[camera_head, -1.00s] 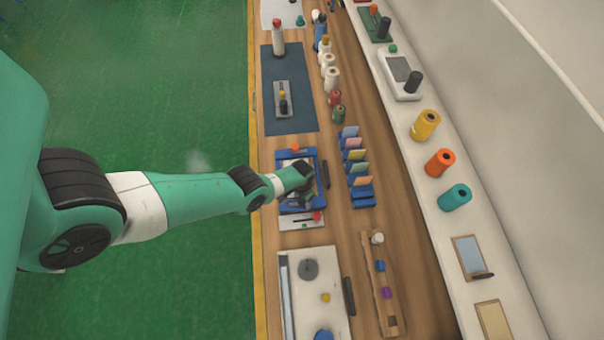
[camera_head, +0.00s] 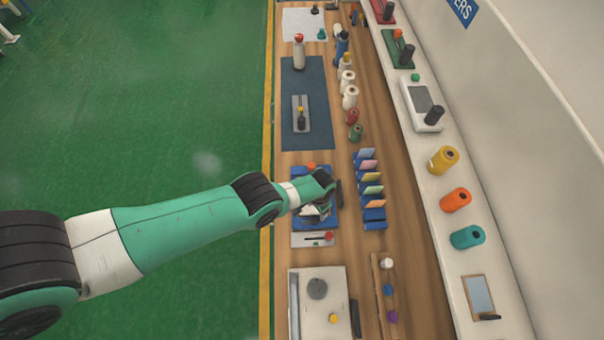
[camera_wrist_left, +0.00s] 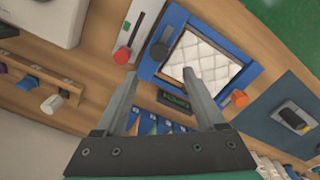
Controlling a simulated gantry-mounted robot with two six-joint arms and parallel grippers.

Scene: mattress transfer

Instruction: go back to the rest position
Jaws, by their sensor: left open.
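My left gripper (camera_head: 314,212) reaches in from the left over the blue tray (camera_head: 296,176), small and partly hidden behind my wrist in the head view. In the left wrist view my left gripper (camera_wrist_left: 160,74) shows two spread fingers with nothing between them. The blue tray (camera_wrist_left: 231,82) lies beyond the fingertips, with a white quilted mattress piece (camera_wrist_left: 200,56) inside it. The right finger overlaps the tray's near edge in the picture; I cannot tell the height above it. My right gripper is not in view.
The wooden bench holds a blue rack with coloured cards (camera_head: 371,190), a dark blue mat (camera_head: 316,110), a white board (camera_head: 312,290) and thread spools (camera_head: 350,97). A pale ledge (camera_head: 440,155) with large spools runs along the right.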

